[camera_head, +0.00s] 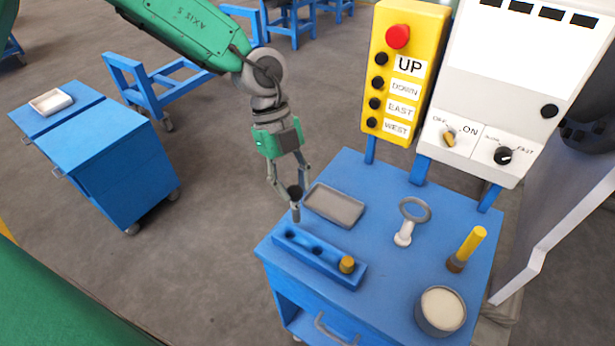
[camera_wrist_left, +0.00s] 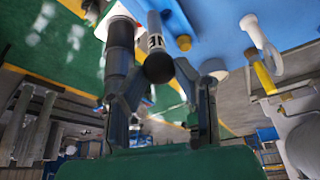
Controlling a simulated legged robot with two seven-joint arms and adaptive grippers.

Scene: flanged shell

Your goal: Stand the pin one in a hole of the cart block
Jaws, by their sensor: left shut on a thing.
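The pin one (camera_head: 295,211) has a dark round head and a grey shaft. My left gripper (camera_head: 293,189) is shut on its head, and the shaft points down, roughly upright, near the left end of the cart block. The pin's dark head (camera_wrist_left: 158,68) also shows between the fingers in the left wrist view. The blue cart block (camera_head: 332,264) lies along the cart's front left edge. Dark holes show in its left and middle parts, and a brown-yellow peg (camera_head: 347,264) stands at its right end. The pin's tip appears above the block, apart from it. My right gripper is not in view.
On the blue cart (camera_head: 395,290) are a grey tray (camera_head: 335,205) behind the block, a grey ring-topped piece (camera_head: 404,236), a yellow-handled tool (camera_head: 468,248) and a round cup (camera_head: 440,310). A yellow control box (camera_head: 386,22) and white panel stand behind.

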